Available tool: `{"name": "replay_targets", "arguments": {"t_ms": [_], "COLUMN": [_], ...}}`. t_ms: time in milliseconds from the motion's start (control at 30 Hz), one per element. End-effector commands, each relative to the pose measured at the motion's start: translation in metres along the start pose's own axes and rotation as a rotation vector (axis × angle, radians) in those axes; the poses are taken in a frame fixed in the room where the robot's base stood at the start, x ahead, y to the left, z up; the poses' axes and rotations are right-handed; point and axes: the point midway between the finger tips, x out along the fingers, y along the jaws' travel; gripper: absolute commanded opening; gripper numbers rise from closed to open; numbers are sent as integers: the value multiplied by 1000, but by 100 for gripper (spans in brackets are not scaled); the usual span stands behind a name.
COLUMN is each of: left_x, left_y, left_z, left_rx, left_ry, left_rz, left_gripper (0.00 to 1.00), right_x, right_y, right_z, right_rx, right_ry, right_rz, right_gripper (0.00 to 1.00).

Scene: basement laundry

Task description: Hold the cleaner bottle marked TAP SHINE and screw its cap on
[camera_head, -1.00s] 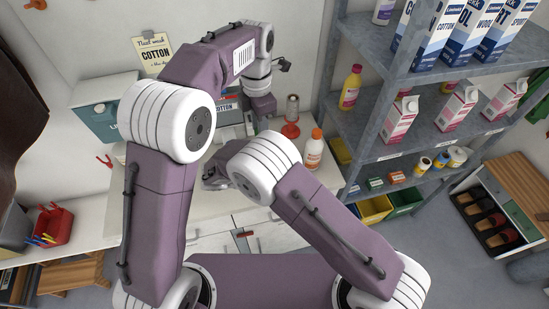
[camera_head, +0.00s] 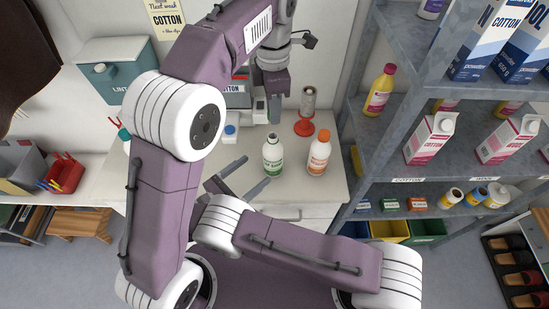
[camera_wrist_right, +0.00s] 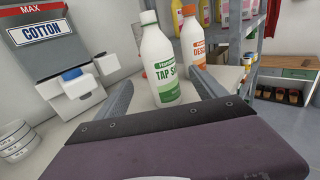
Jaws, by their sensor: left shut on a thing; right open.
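The TAP SHINE bottle (camera_head: 273,158), white with a green label, stands upright on the counter. The right wrist view shows it (camera_wrist_right: 160,65) with part of its name readable; its top is pale, and I cannot tell its neck clearly. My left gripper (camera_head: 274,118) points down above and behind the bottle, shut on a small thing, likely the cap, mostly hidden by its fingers. My right gripper (camera_head: 254,173) is open and low at the counter's front, its fingers pointing at the bottle. In the right wrist view the bottle appears between the fingertips (camera_wrist_right: 162,80), not gripped.
A white bottle with an orange label (camera_head: 319,153) stands close to the right of the TAP SHINE bottle. A red-based stand (camera_head: 304,127) is behind it. A COTTON dispenser (camera_wrist_right: 50,45) is at the left. Metal shelves (camera_head: 400,165) bound the right side.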

Motion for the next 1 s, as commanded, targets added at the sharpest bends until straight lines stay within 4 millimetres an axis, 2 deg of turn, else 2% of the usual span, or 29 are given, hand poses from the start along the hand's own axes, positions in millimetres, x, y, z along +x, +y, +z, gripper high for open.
{"name": "replay_targets", "arguments": {"t_ms": [267, 367, 800, 1000], "left_x": [-1, -1, -1, -1], "left_y": [0, 0, 0, 0], "left_z": [0, 0, 0, 0], "left_rx": [-1, -1, -1, -1], "left_ry": [0, 0, 0, 0], "left_rz": [1, 1, 1, 1], "left_gripper": [0, 0, 0, 0], "right_x": [1, 10, 92, 115], "right_y": [0, 0, -1, 0], "right_z": [1, 2, 1, 1], "right_rx": [0, -1, -1, 0], "right_ry": [1, 0, 2, 2], "right_rz": [-1, -2, -4, -3], "right_gripper": [81, 81, 81, 81]}}
